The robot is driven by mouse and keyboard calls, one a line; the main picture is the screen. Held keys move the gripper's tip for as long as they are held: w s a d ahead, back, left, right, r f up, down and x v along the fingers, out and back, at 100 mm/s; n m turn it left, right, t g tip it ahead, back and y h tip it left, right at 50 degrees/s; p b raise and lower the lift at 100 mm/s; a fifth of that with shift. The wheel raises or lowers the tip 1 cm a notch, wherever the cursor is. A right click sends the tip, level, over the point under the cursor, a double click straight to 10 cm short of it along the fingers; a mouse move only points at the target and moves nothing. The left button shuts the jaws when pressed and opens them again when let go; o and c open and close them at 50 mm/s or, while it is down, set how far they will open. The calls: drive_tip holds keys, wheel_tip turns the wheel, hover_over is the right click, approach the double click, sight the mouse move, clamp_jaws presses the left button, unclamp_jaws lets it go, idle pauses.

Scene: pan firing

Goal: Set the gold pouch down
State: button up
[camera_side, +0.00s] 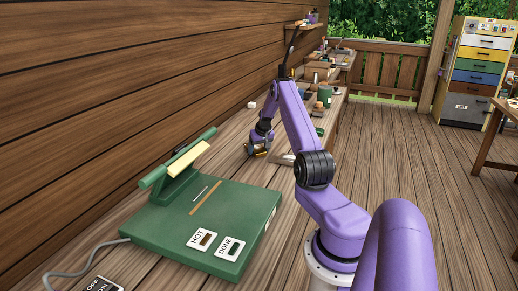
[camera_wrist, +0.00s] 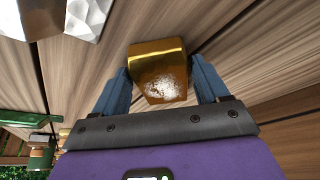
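The gold pouch (camera_wrist: 158,60) is a shiny gold block with a pale speckled patch on its near end. It fills the space between the two blue fingers of my gripper (camera_wrist: 160,82) in the wrist view, one finger along each side. In the side view my gripper (camera_side: 257,148) is low over the wooden bench, beyond the green press, and a small bit of the gold pouch (camera_side: 261,153) shows at its tips. I cannot tell whether the pouch touches the bench.
A green press (camera_side: 210,215) with a raised lid stands on the near bench. A silvery item (camera_side: 282,159) lies just right of my gripper. White and silver faceted pieces (camera_wrist: 86,16) lie at upper left in the wrist view. A small white block (camera_side: 251,105) is near the wall.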

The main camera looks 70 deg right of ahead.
drive_tip(key=shift+o, duration=0.6)
drive_tip(key=v, duration=1.7)
drive_tip(key=shift+o, duration=0.4)
drive_tip(key=shift+s+a+r, duration=0.1)
drive_tip(key=shift+a, duration=0.1)
